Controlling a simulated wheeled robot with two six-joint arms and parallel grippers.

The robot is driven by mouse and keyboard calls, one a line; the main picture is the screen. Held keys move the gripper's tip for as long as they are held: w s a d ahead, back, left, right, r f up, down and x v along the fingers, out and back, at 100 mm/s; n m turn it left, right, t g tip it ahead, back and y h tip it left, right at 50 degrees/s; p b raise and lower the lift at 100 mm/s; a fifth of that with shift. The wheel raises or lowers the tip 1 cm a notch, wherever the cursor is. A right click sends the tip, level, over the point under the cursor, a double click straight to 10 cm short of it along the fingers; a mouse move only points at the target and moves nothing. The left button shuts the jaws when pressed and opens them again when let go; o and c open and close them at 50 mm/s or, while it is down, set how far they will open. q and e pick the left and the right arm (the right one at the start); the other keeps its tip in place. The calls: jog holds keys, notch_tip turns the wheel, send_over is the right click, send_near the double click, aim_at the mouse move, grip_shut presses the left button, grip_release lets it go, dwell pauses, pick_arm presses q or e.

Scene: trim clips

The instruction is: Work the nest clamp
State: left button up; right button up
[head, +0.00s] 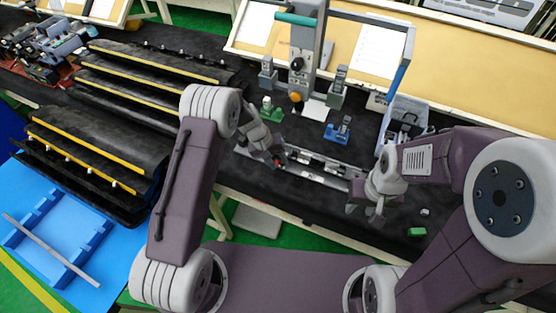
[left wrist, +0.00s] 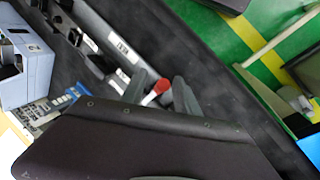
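The nest (head: 322,170) is a long silver rail fixture with dark parts along it, on the black bench top. The clamp's red-tipped lever (head: 277,161) is at its left end, mostly hidden by my left gripper (head: 272,155). In the left wrist view the red tip (left wrist: 162,86) shows between the two grey fingers of my left gripper (left wrist: 160,92), which look apart. I cannot tell whether they touch it. My right gripper (head: 366,208) hangs by the nest's right end, fingers apart and nothing seen between them.
Black trim panels with yellow strips (head: 140,80) lie to the left. A press-like stand (head: 303,60) and small green (head: 270,110) and blue (head: 338,130) fixtures stand behind the nest. A green block (head: 417,231) lies at the right. A blue tray (head: 70,235) is at lower left.

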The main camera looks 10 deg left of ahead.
pick_arm(q)
jog(key=shift+a, duration=0.15)
jog(key=shift+c, duration=1.2)
grip_shut()
